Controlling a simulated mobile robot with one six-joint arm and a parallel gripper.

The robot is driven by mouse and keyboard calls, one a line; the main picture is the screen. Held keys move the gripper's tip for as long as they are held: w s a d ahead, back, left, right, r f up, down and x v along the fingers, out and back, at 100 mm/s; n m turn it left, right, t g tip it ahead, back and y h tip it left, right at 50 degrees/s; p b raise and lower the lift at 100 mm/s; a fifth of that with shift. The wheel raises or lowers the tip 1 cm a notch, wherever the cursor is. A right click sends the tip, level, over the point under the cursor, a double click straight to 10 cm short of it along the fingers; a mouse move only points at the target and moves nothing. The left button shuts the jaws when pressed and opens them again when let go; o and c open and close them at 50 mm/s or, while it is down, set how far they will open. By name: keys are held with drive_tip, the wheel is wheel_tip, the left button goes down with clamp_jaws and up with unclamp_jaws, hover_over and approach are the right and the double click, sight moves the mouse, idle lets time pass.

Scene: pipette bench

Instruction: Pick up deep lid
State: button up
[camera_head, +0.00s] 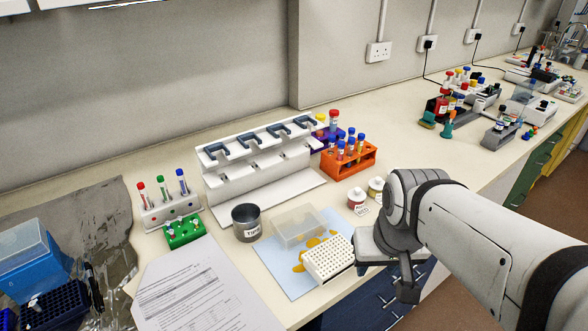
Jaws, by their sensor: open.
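A clear, see-through box-like piece, which looks like the deep lid (297,227), sits at the back of a light blue mat (287,277) near the middle of the bench. My gripper (384,272) is at the bench's front edge, to the right of the lid and apart from it. It is open and appears empty; the arm partly hides its jaws. A white tip rack with many holes (328,258) stands on the mat between the lid and my gripper.
A dark grey cup (246,222) stands just left of the lid. A white pipette stand (262,178) is behind it. Two small labelled jars (357,197) (376,189) stand to the right, near my arm. An orange tube rack (348,161) is behind them. Papers (200,290) lie at left.

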sight(299, 216)
drive_tip(key=shift+o, duration=0.7)
drive_tip(key=shift+w+a+r, duration=0.15)
drive_tip(key=shift+w+r, duration=0.05)
drive_tip(key=shift+w, duration=0.2)
drive_tip(key=o, duration=0.6)
drive_tip(key=w+a+r+m+g+p, duration=0.1)
drive_tip(key=w+a+r+m+p, duration=0.1)
drive_tip(key=w, duration=0.7)
drive_tip(key=shift+w+a+m+p, duration=0.15)
drive_tip(key=shift+a+m+p, duration=0.3)
drive_tip(key=shift+a+m, duration=0.7)
drive_tip(key=o, duration=0.5)
drive_tip(key=w+a+f+m, duration=0.1)
drive_tip(key=w+a, duration=0.1)
drive_tip(key=w+a+m+g+p, duration=0.1)
drive_tip(key=w+a+m, duration=0.1)
drive_tip(key=w+a, duration=0.1)
drive_tip(key=w+a+f+m+p, duration=0.1)
drive_tip(key=w+a, duration=0.2)
drive_tip(key=shift+w+f+g, duration=0.2)
drive_tip(key=shift+f+g, duration=0.1)
drive_tip(key=shift+w+a+f+m, duration=0.15)
drive_tip(key=shift+a+f+m, duration=0.1)
drive_tip(key=shift+a, duration=0.05)
drive_tip(key=shift+w+a+f+p, duration=0.15)
drive_tip(key=shift+f+p, duration=0.2)
drive_tip(key=shift+f, duration=1.6)
drive_tip(key=shift+w+f+p, duration=0.1)
drive_tip(key=shift+f+p, duration=0.2)
drive_tip(key=shift+f, duration=1.6)
